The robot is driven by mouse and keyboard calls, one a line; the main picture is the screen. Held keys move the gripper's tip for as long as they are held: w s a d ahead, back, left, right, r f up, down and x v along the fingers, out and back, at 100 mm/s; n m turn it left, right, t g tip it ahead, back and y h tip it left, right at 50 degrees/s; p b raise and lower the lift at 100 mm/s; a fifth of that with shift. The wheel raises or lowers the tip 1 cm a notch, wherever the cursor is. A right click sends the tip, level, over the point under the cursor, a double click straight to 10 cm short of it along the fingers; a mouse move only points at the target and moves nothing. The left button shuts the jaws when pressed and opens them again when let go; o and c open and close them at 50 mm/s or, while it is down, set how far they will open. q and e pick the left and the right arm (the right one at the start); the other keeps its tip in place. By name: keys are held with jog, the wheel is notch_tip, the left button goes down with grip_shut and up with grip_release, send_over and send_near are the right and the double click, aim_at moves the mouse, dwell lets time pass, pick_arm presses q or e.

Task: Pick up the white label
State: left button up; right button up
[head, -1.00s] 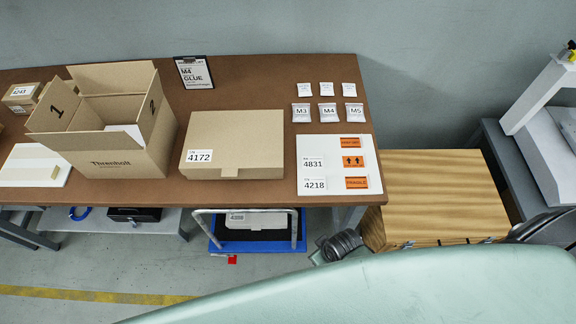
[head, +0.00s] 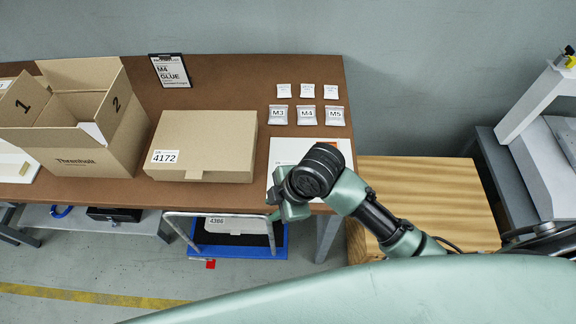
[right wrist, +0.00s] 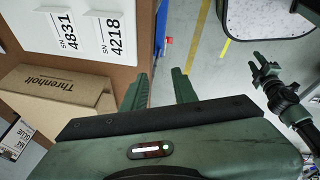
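Two white labels, 4831 (right wrist: 65,22) and 4218 (right wrist: 112,36), lie side by side on a white sheet at the upper left of the right wrist view. In the head view the sheet (head: 284,152) is at the table's right front, and my right arm hides most of it, including the labels. My right gripper (head: 283,212) hangs over the sheet's front edge. In the right wrist view its fingers (right wrist: 160,82) are apart with nothing between them, short of the labels. My left gripper (right wrist: 263,72) shows at the right of that view, fingers apart and empty.
A closed carton marked 4172 (head: 205,142) stands left of the sheet, and an open Threnholt box (head: 85,160) is further left. Several small packets (head: 306,115) lie behind the sheet. A wooden crate (head: 440,185) stands right of the table. A blue trolley (head: 205,245) is below.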

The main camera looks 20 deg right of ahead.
jog(key=w+n, duration=0.2)
jog(key=w+d+r+n+g+h, duration=0.1)
jog(key=w+n, duration=0.1)
jog(key=n, duration=0.1)
jog(key=w+n, duration=0.1)
jog(key=n, duration=0.2)
jog(key=shift+w+d+r+h, duration=0.15)
jog(key=shift+w+h, duration=0.15)
jog(key=shift+w, duration=0.1)
jog(key=w+d+r+n+g+h, duration=0.1)
jog(key=w+d+r+n+h, duration=0.1)
jog(key=w+d+r+n, duration=0.4)
jog(key=shift+n, duration=0.4)
jog(key=f, duration=0.3)
jog(key=d+f, duration=0.1)
jog(key=f, duration=0.2)
jog(key=d+f+p, duration=0.1)
jog(key=f, duration=0.2)
jog(key=shift+w+f, duration=0.25)
jog(key=shift+f, duration=0.15)
grip_shut()
